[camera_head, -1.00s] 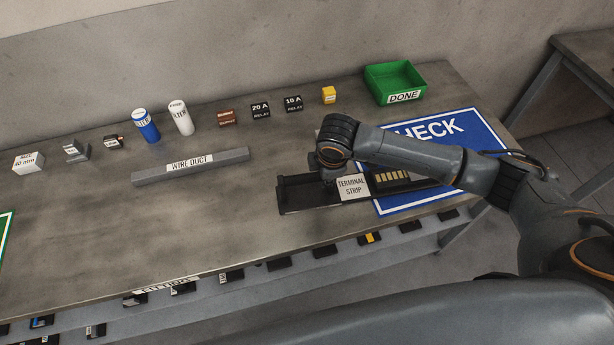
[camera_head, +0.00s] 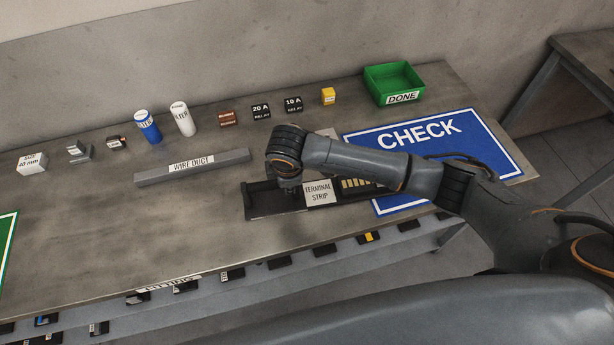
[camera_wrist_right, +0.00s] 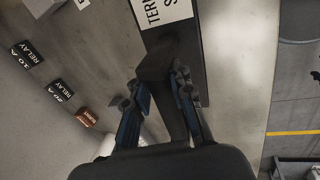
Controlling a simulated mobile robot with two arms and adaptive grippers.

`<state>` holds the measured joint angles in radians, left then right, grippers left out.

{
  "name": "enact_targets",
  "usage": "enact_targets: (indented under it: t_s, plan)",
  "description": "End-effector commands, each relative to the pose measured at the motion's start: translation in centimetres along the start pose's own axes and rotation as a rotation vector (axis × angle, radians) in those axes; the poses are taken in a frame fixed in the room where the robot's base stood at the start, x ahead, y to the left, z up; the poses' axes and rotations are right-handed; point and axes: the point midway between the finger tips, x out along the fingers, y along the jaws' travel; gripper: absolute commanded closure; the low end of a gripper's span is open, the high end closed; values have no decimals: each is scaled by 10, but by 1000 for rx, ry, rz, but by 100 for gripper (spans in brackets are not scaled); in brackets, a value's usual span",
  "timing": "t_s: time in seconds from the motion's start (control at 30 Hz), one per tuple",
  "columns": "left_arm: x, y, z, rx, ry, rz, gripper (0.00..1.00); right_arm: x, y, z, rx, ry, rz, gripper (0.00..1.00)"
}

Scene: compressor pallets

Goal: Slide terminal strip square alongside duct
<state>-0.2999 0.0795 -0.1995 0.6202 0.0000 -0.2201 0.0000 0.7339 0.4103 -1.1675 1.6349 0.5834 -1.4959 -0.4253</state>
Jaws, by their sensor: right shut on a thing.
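The terminal strip (camera_head: 318,194) is a long black rail with a white label, lying on the bench partly under my right arm; its right end reaches the blue CHECK mat. It also shows in the right wrist view (camera_wrist_right: 165,12). The grey wire duct (camera_head: 233,158) lies to its left and further back. The strip's left end is just in front of the duct's right end, with a gap of bare bench between. My right gripper (camera_head: 290,188) is shut on the strip's dark raised part, left of the label; its fingers flank it in the wrist view (camera_wrist_right: 158,85). My left gripper is out of view.
Behind stand a blue cylinder (camera_head: 147,127), a white cylinder (camera_head: 183,119), relays (camera_head: 261,112) and a yellow block (camera_head: 328,96). A green DONE bin (camera_head: 394,84) is at the back right. Bench in front of the duct is clear.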

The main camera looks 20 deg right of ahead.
Motion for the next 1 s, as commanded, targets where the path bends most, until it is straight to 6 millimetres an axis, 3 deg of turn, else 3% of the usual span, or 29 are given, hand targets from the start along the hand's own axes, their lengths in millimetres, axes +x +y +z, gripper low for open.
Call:
enact_targets:
  t_s: [1.0]
  plan:
    - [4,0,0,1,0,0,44,3,-3,-104,-2,3,-4,100]
